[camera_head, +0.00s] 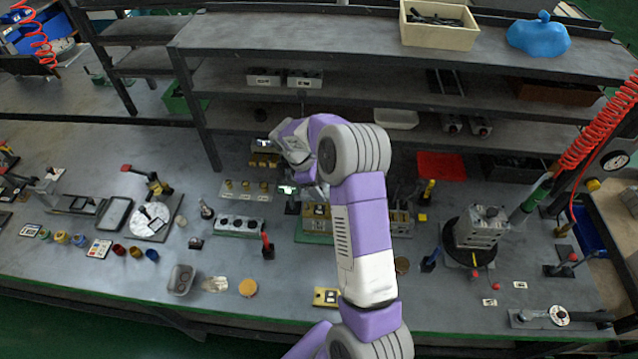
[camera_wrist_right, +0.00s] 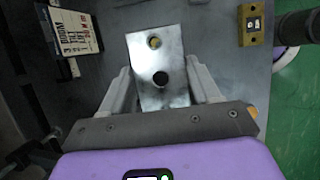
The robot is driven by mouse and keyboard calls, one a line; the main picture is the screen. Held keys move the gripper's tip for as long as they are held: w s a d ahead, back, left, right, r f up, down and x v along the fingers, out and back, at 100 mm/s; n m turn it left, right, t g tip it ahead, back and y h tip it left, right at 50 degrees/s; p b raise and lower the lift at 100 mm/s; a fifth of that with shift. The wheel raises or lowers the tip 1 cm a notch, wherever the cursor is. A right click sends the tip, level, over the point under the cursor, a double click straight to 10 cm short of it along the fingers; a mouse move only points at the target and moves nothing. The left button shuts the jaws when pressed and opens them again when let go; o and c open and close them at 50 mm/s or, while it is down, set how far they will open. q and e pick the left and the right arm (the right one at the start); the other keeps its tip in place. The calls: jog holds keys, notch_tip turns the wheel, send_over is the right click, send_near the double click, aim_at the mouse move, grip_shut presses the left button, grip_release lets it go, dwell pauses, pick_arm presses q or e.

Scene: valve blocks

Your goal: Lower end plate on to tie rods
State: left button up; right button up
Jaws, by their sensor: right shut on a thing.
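The end plate (camera_wrist_right: 172,48), a flat grey metal piece with two holes, shows in the right wrist view. One hole is brass-coloured and the other is dark. My right gripper (camera_wrist_right: 157,70) is shut on it, with one pale finger against each side. In the head view my right arm reaches over the middle of the bench and its wrist bends down at the left; the fingertips and plate are hard to make out there. A grey metal block stack (camera_head: 482,232) stands on a dark round turntable at the right. I cannot make out the tie rods clearly. My left gripper is not in view.
A yellow block (camera_head: 326,297) lies near the bench's front edge and shows in the wrist view (camera_wrist_right: 255,24). A red-handled tool (camera_head: 267,246) stands left of my arm. Shelves (camera_head: 400,47) rise behind. A red tray (camera_head: 441,166) lies at the back right.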

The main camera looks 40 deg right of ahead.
aim_at(323, 210)
jog(key=shift+f, duration=0.65)
dwell(1.5)
jog(key=shift+f+b, duration=2.35)
jog(key=shift+f, duration=1.5)
jog(key=o, duration=1.3)
jog(key=shift+o, duration=0.2)
jog(key=shift+r, duration=0.15)
jog(key=v, duration=0.7)
jog(key=shift+w+a+r, duration=0.1)
jog(key=shift+r, duration=0.1)
